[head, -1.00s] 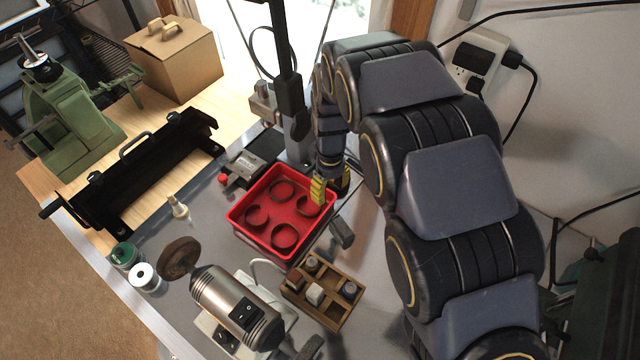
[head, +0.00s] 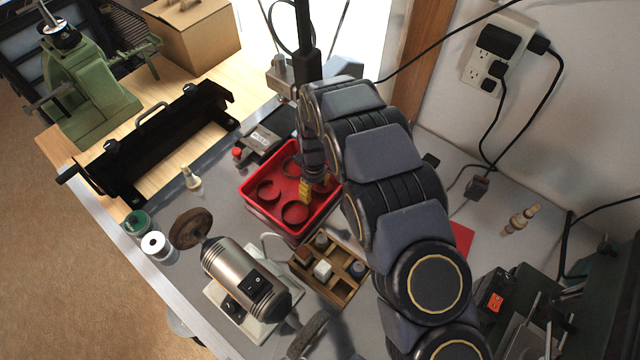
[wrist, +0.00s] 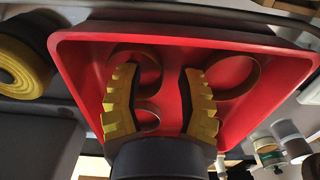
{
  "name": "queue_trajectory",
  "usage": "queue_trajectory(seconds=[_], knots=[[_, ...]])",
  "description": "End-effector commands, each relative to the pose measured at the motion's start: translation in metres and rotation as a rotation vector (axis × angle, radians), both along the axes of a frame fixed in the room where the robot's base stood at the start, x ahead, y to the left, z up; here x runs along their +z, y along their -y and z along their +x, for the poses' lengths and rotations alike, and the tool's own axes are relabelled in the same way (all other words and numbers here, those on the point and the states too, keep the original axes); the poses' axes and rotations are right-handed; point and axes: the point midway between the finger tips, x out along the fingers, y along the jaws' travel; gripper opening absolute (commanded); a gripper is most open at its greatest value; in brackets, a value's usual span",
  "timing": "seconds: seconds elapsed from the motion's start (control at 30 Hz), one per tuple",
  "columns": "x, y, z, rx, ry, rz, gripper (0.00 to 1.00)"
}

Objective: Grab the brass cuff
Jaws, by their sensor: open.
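A red tray (head: 250,203) holds several thin ring-shaped cuffs. In the head view one cuff (head: 292,166) lies at the back, one (head: 258,192) at the left and one (head: 284,218) at the front. They look dark, and I cannot tell which is brass. My gripper (head: 308,190) is over the tray's right part and hides some of it. In the wrist view my gripper (wrist: 160,98) is open, with yellow ridged fingers. A cuff (wrist: 256,78) with a brassy tint lies beyond the right finger, another (wrist: 118,56) by the left finger, and one (wrist: 148,104) shows between the fingers.
A wooden compartment box (head: 335,294) with small blocks stands in front of the tray. A bench grinder (head: 235,272) is at the front left. A black device (head: 268,138) sits behind the tray, and a long black metal piece (head: 150,150) lies left.

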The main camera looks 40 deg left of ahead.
Motion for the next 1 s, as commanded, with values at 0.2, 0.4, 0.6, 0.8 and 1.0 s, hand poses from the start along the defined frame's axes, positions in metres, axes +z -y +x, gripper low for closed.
queue_trajectory(seconds=[0.2,0.4,0.6,0.8,1.0], knots=[[-0.002,0.0,0.0,0.001,0.0,0.0,0.37],[-0.002,0.0,-0.001,0.001,0.0,-0.001,0.0],[-0.003,0.0,-0.001,0.001,-0.001,-0.001,0.0],[-0.002,0.0,-0.001,0.0,-0.001,-0.002,0.0],[0.007,0.001,0.0,0.0,-0.001,-0.002,0.0]])
